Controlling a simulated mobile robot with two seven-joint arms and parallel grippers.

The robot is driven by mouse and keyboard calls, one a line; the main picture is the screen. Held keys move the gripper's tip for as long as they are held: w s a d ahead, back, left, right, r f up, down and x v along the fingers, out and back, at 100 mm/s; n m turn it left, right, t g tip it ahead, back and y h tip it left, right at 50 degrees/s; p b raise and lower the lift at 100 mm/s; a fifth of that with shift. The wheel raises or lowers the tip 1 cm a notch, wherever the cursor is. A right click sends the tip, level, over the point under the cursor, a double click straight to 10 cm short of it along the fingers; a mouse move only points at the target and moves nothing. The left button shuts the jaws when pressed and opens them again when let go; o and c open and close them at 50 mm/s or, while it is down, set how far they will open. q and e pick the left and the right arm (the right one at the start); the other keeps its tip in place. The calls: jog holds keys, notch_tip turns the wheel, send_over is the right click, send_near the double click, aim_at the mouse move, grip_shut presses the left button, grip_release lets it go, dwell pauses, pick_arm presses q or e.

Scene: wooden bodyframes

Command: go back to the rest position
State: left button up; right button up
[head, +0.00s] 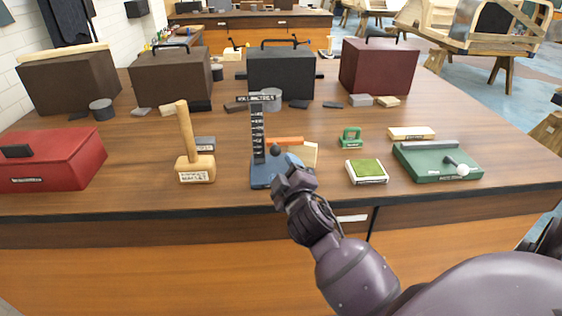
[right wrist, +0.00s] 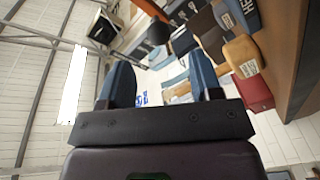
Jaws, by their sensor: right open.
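My right gripper (head: 290,184) is in front of the wooden workbench (head: 228,195), near its front edge and before the blue base of a black upright scale (head: 257,130). In the right wrist view its two blue-grey fingers (right wrist: 160,85) stand apart with nothing between them. My left gripper is not in either view.
On the bench are a wooden mallet (head: 195,150), a red toolbox (head: 50,160), a green tray (head: 437,162) with a white ball, and a green-topped block (head: 366,171). Several large boxes (head: 281,73) line the back. The space before the bench's left front looks free.

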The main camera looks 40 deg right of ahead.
jog(key=shift+s+a, duration=0.1)
jog(key=shift+s, duration=0.25)
dwell(0.4)
jog(key=shift+w+a+y, duration=0.15)
jog(key=shift+a+y, duration=0.15)
jog(key=s+a+f+m+g+y, duration=0.1)
jog(key=s+a+f+m+y, duration=0.3)
jog(key=f, duration=0.7)
jog(key=s+a+f+m+g+y, duration=0.1)
jog(key=s+f+g, duration=0.4)
jog(key=s+f, duration=0.9)
jog(key=s+a+m, duration=0.1)
jog(key=s, duration=0.2)
jog(key=shift+s+f, duration=0.35)
jog(key=shift+a, duration=0.15)
